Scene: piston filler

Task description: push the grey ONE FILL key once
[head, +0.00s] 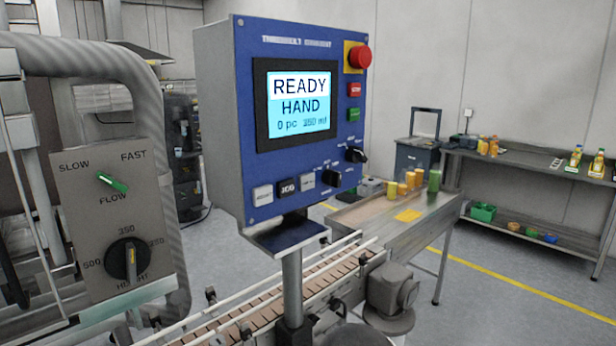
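The blue control panel (300,110) stands on a post in the middle of the head view. Along its lower edge is a row of keys: a pale grey key (262,195) at the left, a black JOG key (287,189) in the middle and another grey key (308,179) to its right. The lettering on both grey keys is too blurred to tell which is ONE FILL. The screen (298,103) reads READY, HAND, 0 pc and what looks like 350 ml. My gripper is not in view.
Beside the keys are black rotary knobs (356,155). A red emergency button (360,57) and small red and green keys sit above. A conveyor (270,300) runs below the panel.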

